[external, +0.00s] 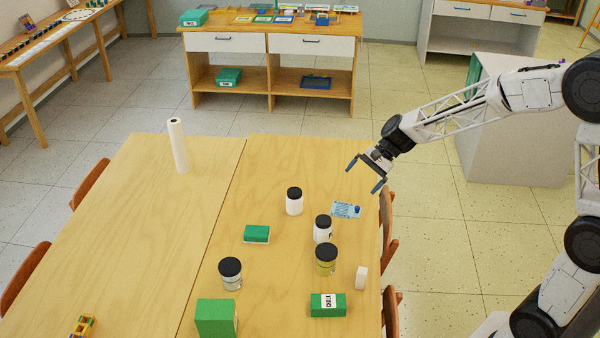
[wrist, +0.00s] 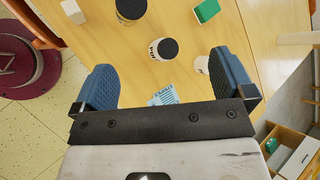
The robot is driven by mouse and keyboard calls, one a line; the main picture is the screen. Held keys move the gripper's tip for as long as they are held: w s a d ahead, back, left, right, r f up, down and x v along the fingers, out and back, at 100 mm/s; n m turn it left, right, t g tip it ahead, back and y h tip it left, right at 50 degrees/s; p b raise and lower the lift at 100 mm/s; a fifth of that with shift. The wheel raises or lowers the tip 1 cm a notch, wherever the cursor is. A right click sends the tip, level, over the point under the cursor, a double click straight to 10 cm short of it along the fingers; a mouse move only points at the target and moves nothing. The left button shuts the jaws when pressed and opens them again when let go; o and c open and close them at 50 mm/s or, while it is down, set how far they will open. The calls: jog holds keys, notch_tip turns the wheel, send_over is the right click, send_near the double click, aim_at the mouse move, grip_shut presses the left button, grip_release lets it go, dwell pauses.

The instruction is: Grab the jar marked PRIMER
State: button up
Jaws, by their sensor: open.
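A white jar with a black lid (external: 323,233) stands upright on the table, right of centre. In the wrist view the same jar (wrist: 155,49) shows dark lettering on its side that seems to start with P; I cannot read it fully. A second white jar with a black lid (external: 294,205) stands behind it to the left, showing no lettering; it also shows in the wrist view (wrist: 202,65), partly hidden by a finger. My gripper (external: 364,175) is open and empty, above the table's right edge, apart from the jars. Its blue fingers (wrist: 162,62) frame the lettered jar from a distance.
A yellowish jar (external: 326,262) stands close in front of the lettered jar, and a clear jar (external: 230,278) stands left. A blue card (external: 346,210), green boxes (external: 257,234) and a white block (external: 361,278) lie around. A white roll (external: 178,147) stands at the back left.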

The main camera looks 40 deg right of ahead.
jog(key=w+f+m+t+y, duration=0.2)
jog(key=w+f+m, duration=0.4)
jog(key=w+f, duration=0.6)
jog(key=m+t, duration=0.3)
jog(key=m, duration=0.3)
send_near(295, 198)
jog(key=shift+y, duration=0.3)
jog(key=w+f, duration=0.3)
jog(key=shift+w+d+f, duration=0.15)
jog(key=shift+w+f, duration=0.15)
jog(key=shift+x, duration=1.3)
jog(key=shift+x, duration=2.6)
jog(key=shift+s+f, duration=0.1)
jog(key=shift+f, duration=0.05)
